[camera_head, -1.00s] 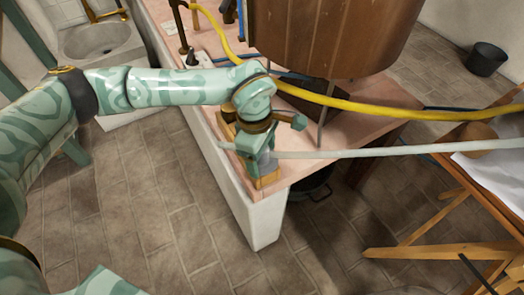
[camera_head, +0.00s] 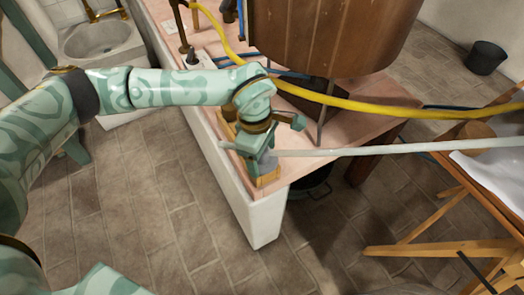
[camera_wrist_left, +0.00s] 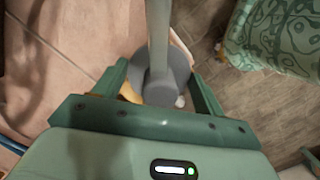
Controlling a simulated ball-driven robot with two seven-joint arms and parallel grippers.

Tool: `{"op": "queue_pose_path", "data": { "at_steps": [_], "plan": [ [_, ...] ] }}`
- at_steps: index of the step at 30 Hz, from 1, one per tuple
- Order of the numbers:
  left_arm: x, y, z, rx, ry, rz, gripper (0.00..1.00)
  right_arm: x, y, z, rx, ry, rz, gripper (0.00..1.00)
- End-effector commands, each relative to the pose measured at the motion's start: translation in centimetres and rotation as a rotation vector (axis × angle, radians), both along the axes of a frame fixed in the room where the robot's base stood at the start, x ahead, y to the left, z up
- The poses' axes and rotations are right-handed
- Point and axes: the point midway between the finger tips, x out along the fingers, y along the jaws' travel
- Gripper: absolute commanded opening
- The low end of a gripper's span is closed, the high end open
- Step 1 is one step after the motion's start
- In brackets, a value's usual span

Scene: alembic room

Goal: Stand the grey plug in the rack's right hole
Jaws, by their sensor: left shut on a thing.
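My left gripper (camera_head: 262,162) reaches down over the near corner of the pink bench top. It is shut on the grey plug (camera_head: 269,161), whose round grey body (camera_wrist_left: 160,88) shows between the two fingers in the left wrist view. The wooden rack (camera_head: 267,180) lies along the bench edge, directly under and behind the gripper. The gripper and plug cover most of it, so its right hole is hidden. I cannot tell whether the plug's lower end is in a hole or above it. My right gripper is not in view.
A large wooden vat (camera_head: 330,35) stands behind the gripper. A pale tube (camera_head: 400,149) and a yellow hose (camera_head: 400,111) run across to the right. A wooden trestle (camera_head: 440,225) stands at the right, and the bench (camera_head: 265,225) ends at the near corner.

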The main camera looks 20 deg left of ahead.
Motion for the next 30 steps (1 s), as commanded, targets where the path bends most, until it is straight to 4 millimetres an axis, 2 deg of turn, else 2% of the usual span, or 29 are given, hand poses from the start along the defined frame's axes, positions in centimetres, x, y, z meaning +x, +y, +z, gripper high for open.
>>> {"op": "queue_pose_path", "data": {
  "at_steps": [19,20,22,23,30],
  "plan": [
    [0.00,-0.01,-0.18,0.000,0.000,0.000,0.48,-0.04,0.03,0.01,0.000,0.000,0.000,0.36],
    [0.00,-0.01,-0.19,0.000,0.000,0.000,0.74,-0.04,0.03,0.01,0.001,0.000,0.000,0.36],
    [0.00,-0.01,-0.18,0.000,0.000,0.000,0.93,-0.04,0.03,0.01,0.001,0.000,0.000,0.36],
    [0.00,0.00,-0.18,0.000,0.000,0.000,0.96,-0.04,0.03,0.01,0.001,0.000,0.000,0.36],
    [0.00,0.00,-0.19,0.000,0.000,0.000,0.96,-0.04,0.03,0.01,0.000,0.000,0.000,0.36]
  ]
}}
